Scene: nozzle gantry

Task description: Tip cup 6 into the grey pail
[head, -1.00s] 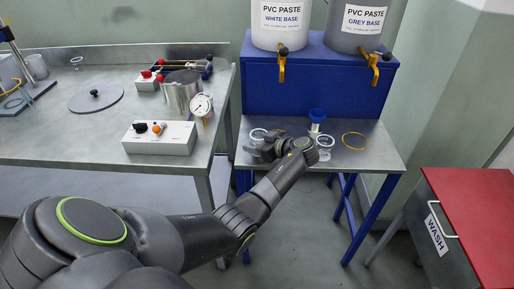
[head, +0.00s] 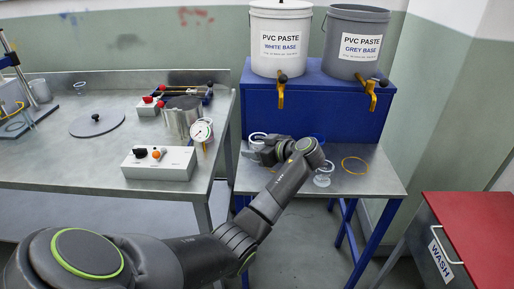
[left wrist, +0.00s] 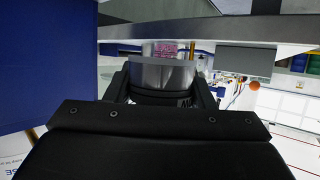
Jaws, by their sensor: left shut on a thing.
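The grey pail (head: 346,68), labelled "PVC PASTE GREY BASE", stands on the blue stand at the back right. My left gripper (head: 265,151) is over the left part of the small metal table, in front of the blue stand. It is shut on a clear cup with a pale rim (head: 257,137); my fingers partly cover it. In the left wrist view the cup (left wrist: 162,74) sits between the two fingers. Its number cannot be read. Another clear cup (head: 323,178) stands on the table to the right of my wrist. My right gripper is not in view.
The white pail (head: 281,22) stands left of the grey one; both have yellow taps. A red-topped wash cabinet (head: 475,225) is at the right.

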